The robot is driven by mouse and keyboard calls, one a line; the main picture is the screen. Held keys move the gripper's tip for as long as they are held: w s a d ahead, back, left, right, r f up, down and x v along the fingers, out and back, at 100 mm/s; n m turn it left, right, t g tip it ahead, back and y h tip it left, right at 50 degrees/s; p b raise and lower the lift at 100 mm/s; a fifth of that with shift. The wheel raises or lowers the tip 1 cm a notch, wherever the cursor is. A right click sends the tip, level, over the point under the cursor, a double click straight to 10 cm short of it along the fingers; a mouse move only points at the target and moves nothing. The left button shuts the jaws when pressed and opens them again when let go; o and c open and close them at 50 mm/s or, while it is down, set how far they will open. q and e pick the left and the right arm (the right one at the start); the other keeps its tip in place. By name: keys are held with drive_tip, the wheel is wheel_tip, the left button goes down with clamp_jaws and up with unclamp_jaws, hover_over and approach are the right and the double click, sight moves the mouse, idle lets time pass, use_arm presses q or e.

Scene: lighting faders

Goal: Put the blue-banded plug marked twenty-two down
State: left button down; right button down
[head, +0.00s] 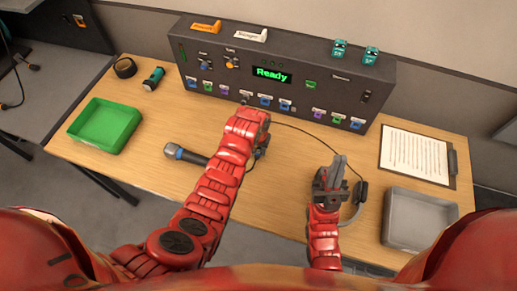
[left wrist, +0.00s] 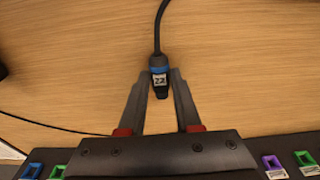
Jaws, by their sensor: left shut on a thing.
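The blue-banded plug (left wrist: 160,82) shows in the left wrist view, its white label reading 22. A black cable runs up from its end. My left gripper (left wrist: 160,94) is shut on the plug, with a fingertip on either side, over bare wood. I cannot tell whether the plug touches the table. In the head view, my left gripper (head: 260,152) is over the middle of the table (head: 290,185), in front of the console, and the plug is not clear there. My right gripper (head: 331,180) is at the table's front, by a grey headset-like thing (head: 357,205); its jaw state is unclear.
The console (head: 300,75) reads "Ready" and has several coloured sockets along its front. A microphone (head: 184,154) lies left of my left arm. A green tray (head: 105,125) is at left; a grey tray (head: 420,220) and clipboard (head: 415,155) are at right. A thin cable crosses the middle.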

sight(259, 150)
use_arm(q)
drive_tip(key=shift+f, duration=0.35)
drive_tip(key=c, duration=0.6)
unclamp_jaws()
drive_tip(key=shift+r, duration=0.1)
drive_tip(key=shift+r+p, duration=0.3)
drive_tip(key=shift+r, duration=0.2)
drive_tip(key=r+b, duration=0.1)
drive_tip(key=r, duration=0.1)
drive_tip(key=r+b, duration=0.1)
drive_tip(key=shift+s+a+r+b, duration=0.1)
drive_tip(key=shift+s+r+b, duration=0.1)
drive_tip(key=shift+r+b, duration=0.2)
wheel_tip(259, 150, up, 2)
drive_tip(key=shift+s+r, duration=0.1)
drive_tip(key=shift+r, duration=0.1)
drive_tip(key=r+p, duration=0.3)
drive_tip(key=s+r+p, duration=0.1)
drive_tip(key=r+p, duration=0.1)
drive_tip(key=shift+a+r, duration=0.2)
drive_tip(key=shift+w, duration=0.1)
